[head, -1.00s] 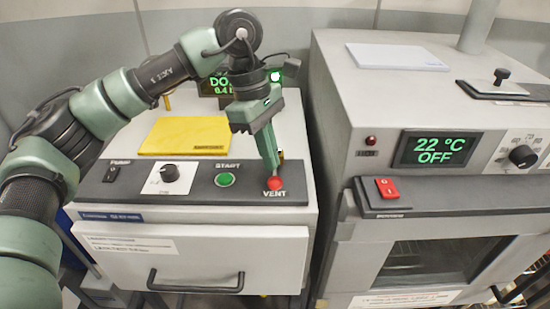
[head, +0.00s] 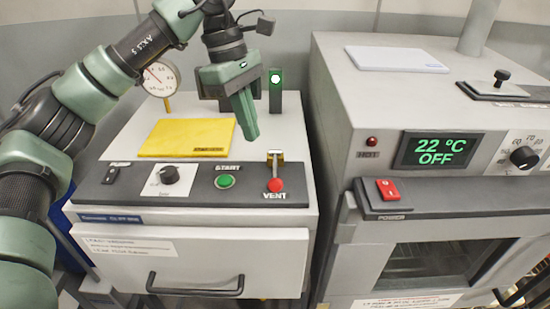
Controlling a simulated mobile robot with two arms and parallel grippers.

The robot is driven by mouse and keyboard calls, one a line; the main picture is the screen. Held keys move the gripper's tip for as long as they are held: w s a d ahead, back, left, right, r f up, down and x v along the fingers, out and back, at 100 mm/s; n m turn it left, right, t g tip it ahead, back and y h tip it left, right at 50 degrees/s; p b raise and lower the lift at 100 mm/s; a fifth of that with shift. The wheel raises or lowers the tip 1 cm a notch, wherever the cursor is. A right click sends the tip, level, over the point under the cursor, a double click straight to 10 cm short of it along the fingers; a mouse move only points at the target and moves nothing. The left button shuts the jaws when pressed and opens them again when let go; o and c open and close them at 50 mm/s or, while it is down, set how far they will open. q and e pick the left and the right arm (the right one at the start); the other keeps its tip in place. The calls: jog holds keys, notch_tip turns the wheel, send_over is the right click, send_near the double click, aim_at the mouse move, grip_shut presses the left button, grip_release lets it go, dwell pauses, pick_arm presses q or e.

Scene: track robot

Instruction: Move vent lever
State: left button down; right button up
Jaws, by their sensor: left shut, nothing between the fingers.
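The vent lever (head: 275,171) stands at the right end of the dark control strip on the left machine. It has a red ball knob at its front, just above the VENT label, and a metal and brass mount behind. My left gripper (head: 251,137) is shut and empty, pointing down above the back part of the machine's top. It is apart from the lever, above and behind it, slightly to the left. My right gripper is not in view.
A green START button (head: 225,181), a dial (head: 169,175) and a black switch (head: 110,174) share the strip. A yellow folder (head: 187,137) lies on top. A round gauge (head: 159,79) stands behind. The oven (head: 400,110) stands to the right across a narrow gap.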

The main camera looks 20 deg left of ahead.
pick_arm(q)
jog(key=v, duration=0.3)
dwell(0.4)
